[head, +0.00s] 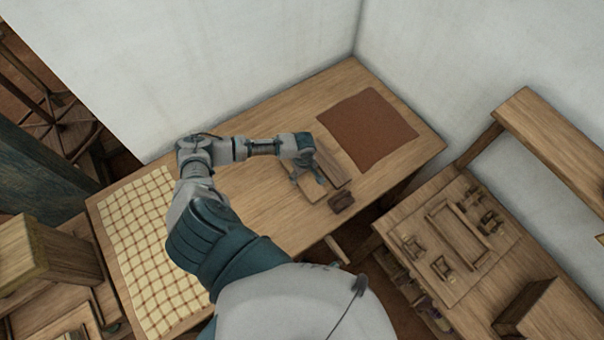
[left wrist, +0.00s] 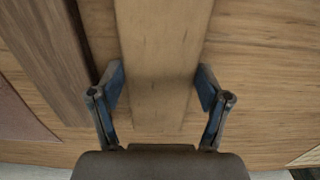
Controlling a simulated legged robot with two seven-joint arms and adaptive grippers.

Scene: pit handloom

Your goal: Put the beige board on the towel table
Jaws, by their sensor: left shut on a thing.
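My left gripper (head: 308,180) is over the right part of the long wooden table (head: 265,125). In the left wrist view its fingers (left wrist: 162,82) are shut on the two long sides of a pale beige board (left wrist: 165,45). In the head view the beige board (head: 311,193) is partly hidden by the gripper. It lies at or just above the tabletop; I cannot tell whether it touches. My right gripper is not in view.
A darker board (left wrist: 48,45) lies beside the beige one. A small dark brown block (head: 342,201) is near the table's front edge. A brown cloth (head: 368,130) and a checked cloth (head: 148,250) cover the table's ends. A smaller table (head: 400,225) with wooden parts stands right.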

